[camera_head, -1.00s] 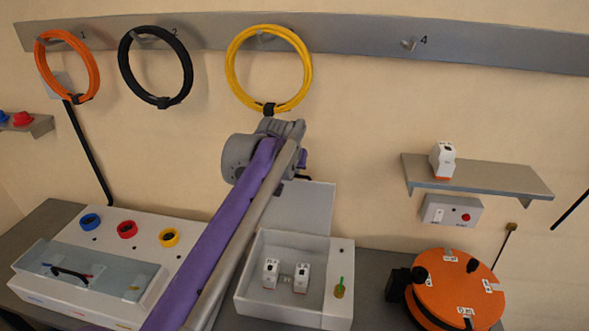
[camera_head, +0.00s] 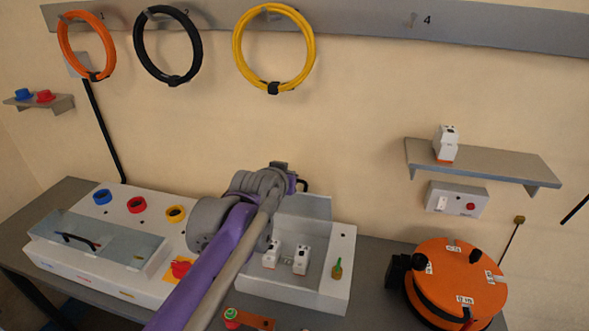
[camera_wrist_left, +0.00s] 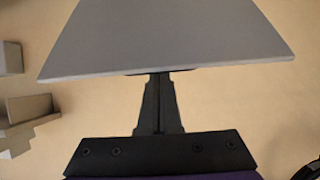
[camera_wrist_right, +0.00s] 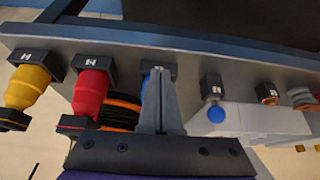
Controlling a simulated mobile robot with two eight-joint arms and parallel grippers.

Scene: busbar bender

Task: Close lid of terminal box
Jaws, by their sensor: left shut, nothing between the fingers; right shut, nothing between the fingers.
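The white terminal box (camera_head: 318,293) stands on the bench in the head view, with small white modules (camera_head: 300,260) inside. Its grey lid (camera_head: 308,208) is up at the back edge, so the box is open. My left gripper (camera_head: 302,185) is at the lid's top edge, partly hidden by its arm. In the left wrist view the shut, empty fingers (camera_wrist_left: 160,82) meet the edge of the grey lid (camera_wrist_left: 165,42); contact cannot be told. My right gripper (camera_wrist_right: 159,75) is shut and empty before a tool rack, outside the head view.
An orange reel (camera_head: 455,285) stands right of the box. A white panel unit (camera_head: 190,240) stands left. A shelf (camera_head: 485,163) with a white module is on the wall. In the right wrist view, a rack (camera_wrist_right: 200,60) holds several tools close to my right gripper.

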